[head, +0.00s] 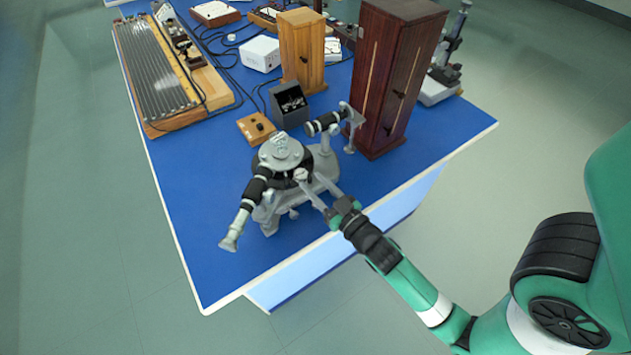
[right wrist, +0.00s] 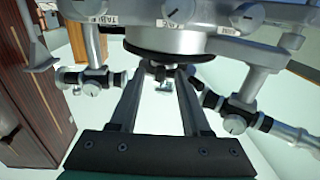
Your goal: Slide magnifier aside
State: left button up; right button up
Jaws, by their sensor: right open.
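A grey spectrometer (head: 283,152) with a round top and black-banded tubes stands near the blue table's front edge. One tube (head: 240,215) points to the lower left; another (head: 325,123) points to the upper right. My right gripper (head: 318,184) is at the spectrometer's near right side, fingers spread and pointing at it. In the right wrist view, the fingers (right wrist: 158,82) reach beneath the dark round disc (right wrist: 165,55). A small dark fitting (right wrist: 160,73) shows between the fingertips; I cannot tell whether it is the magnifier or whether they touch it. My left gripper is out of view.
A tall dark wooden cabinet (head: 393,75) stands close behind the spectrometer on the right. A small wooden block with a black knob (head: 257,128) and a dark box (head: 289,104) stand behind it. The blue table (head: 205,215) is clear at the front left.

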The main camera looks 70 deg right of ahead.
jog(key=shift+c, duration=0.2)
grip_shut()
dwell(1.2)
